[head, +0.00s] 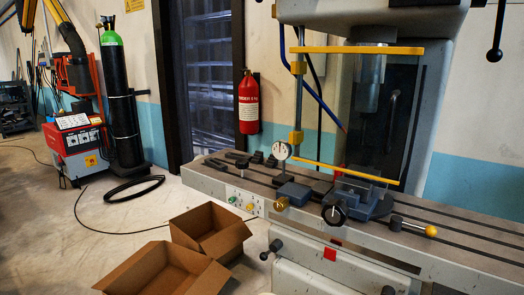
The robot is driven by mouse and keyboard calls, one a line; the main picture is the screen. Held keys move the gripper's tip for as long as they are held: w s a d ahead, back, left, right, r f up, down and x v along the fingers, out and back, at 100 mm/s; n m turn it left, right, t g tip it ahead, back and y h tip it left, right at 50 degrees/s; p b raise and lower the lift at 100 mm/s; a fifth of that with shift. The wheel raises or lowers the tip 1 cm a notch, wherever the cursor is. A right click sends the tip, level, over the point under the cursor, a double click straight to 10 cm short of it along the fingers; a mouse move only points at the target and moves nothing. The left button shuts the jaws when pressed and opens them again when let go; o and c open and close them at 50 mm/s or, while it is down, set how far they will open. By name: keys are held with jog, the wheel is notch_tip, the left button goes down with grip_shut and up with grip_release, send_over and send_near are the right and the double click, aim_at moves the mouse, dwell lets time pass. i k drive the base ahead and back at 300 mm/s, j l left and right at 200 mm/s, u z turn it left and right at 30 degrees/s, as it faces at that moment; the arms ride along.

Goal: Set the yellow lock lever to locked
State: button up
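A milling machine fills the right side of the head view. On its slotted table (470,238), at the right, a short metal lever with a yellow end (430,231) lies nearly flat, pointing right from a dark pivot (396,223). It looks like the yellow lock lever; I cannot read any lock marking or tell its state. A blue-grey vise (360,197) with a round black knob (334,213) is just left of it. My gripper is not in view.
A clear guard with yellow rails (357,50) hangs over the vise. A dial gauge (281,151) and small blocks sit on the table. Two open cardboard boxes (210,232) (165,270) stand on the floor at front. A black hose (135,188) lies at left.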

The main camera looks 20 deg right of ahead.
aim_at(396, 222)
jog(key=k+z, duration=0.1)
jog(key=z, duration=1.15)
jog(key=i+j+z, duration=0.1)
jog(key=j, duration=0.3)
jog(key=i+j+z, duration=0.1)
jog(key=j, duration=0.3)
jog(key=l+z, duration=0.15)
jog(key=z, duration=0.25)
jog(key=l+z, duration=0.1)
jog(key=z, duration=0.3)
jog(key=l+z, duration=0.15)
jog(key=z, duration=0.25)
jog(key=k+j+z, duration=0.15)
jog(key=j, duration=0.2)
jog(key=i+j, duration=0.05)
